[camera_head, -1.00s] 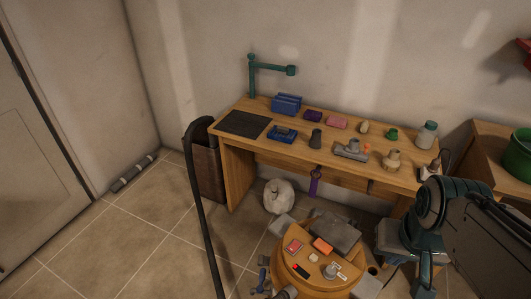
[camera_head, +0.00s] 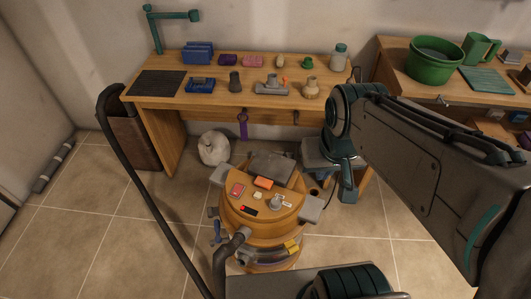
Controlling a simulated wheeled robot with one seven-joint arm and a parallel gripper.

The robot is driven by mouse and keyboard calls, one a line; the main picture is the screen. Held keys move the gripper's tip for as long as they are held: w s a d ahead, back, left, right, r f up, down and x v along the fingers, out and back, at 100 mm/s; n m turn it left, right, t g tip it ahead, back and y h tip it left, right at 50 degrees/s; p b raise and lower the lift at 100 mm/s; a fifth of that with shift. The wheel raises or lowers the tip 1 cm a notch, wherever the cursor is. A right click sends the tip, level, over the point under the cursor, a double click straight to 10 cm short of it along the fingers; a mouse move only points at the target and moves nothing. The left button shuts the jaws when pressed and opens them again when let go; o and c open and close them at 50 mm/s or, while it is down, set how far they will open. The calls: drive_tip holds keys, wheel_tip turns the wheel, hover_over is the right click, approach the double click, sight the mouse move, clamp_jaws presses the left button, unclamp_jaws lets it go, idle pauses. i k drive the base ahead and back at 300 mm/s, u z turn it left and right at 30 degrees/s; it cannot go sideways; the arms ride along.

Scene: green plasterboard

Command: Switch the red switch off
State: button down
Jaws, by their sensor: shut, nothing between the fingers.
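A rounded orange machine (camera_head: 262,222) stands on the floor in front of the workbench. On its top is a small black switch with a red part (camera_head: 248,209), towards the front left. It is too small to tell its position. Near it lie a red piece (camera_head: 238,189), an orange block (camera_head: 263,183) and a grey knob (camera_head: 276,203). My arm reaches in from the right and bends down. Its narrow end, my gripper (camera_head: 347,189), hangs right of the machine, apart from it, shut and empty. Its fingertips show poorly.
The wooden workbench (camera_head: 225,99) carries a blue box (camera_head: 198,52), a dark mat (camera_head: 157,83) and several small tools. A black hose (camera_head: 150,195) runs along the machine's left. A grey stool (camera_head: 318,154) stands behind my gripper.

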sight(237, 189)
drive_tip(key=k, duration=1)
drive_tip(key=z, duration=0.85)
drive_tip(key=i, duration=0.65)
drive_tip(key=u, duration=1.65)
drive_tip(key=i, duration=0.5)
